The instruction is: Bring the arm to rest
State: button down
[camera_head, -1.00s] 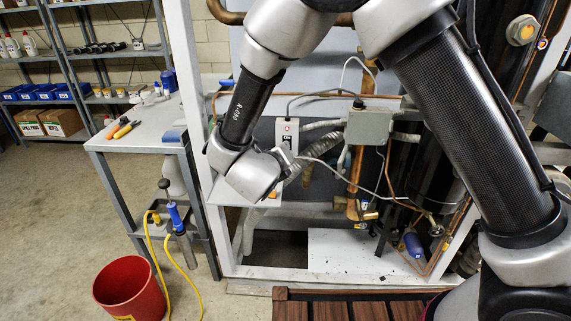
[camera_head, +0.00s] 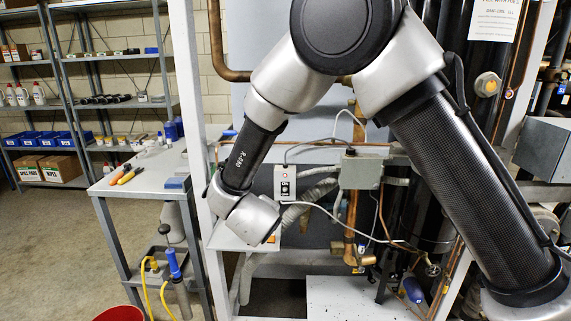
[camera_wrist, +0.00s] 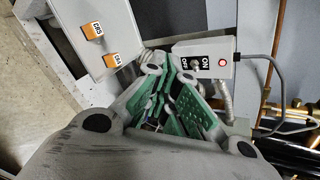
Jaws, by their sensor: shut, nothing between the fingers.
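My arm is bent in front of the compressor rack (camera_head: 206,110), with its forearm reaching down and left. In the head view its wrist end is by the small switch box, and my gripper's fingers are hidden there. In the wrist view my gripper (camera_wrist: 170,88) shows green-padded fingers closed together, with nothing held between them. The switch box (camera_wrist: 203,58), with an ON/OFF toggle and a red light, lies just beyond the fingers; it also shows in the head view (camera_head: 285,181). A pale panel with two orange labelled switches (camera_wrist: 95,45) is beside it.
Copper pipes (camera_head: 350,215), cables and a grey junction box (camera_head: 361,171) are close to the right of the wrist. A workbench (camera_head: 145,184) with orange-handled tools stands left. A red bucket (camera_head: 120,314) is at the bottom edge. Open floor (camera_head: 50,240) lies left.

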jog(key=s+a+f+n+g+y, duration=0.25)
jog(key=s+n+g+y, duration=0.4)
jog(key=n, duration=0.85)
jog(key=s+d+r+n+h, duration=0.2)
jog(key=s+d+r, duration=0.5)
jog(key=d, duration=0.8)
jog(key=s+d+r+n+g+h, duration=0.1)
jog(key=s+d+r+n, duration=0.3)
jog(key=d, duration=1.1)
jog(key=s+d+r+n+h, duration=0.3)
jog(key=s+d+r, duration=0.7)
jog(key=d, duration=0.4)
jog(key=shift+d+r+n, duration=0.4)
jog(key=shift+r, duration=0.1)
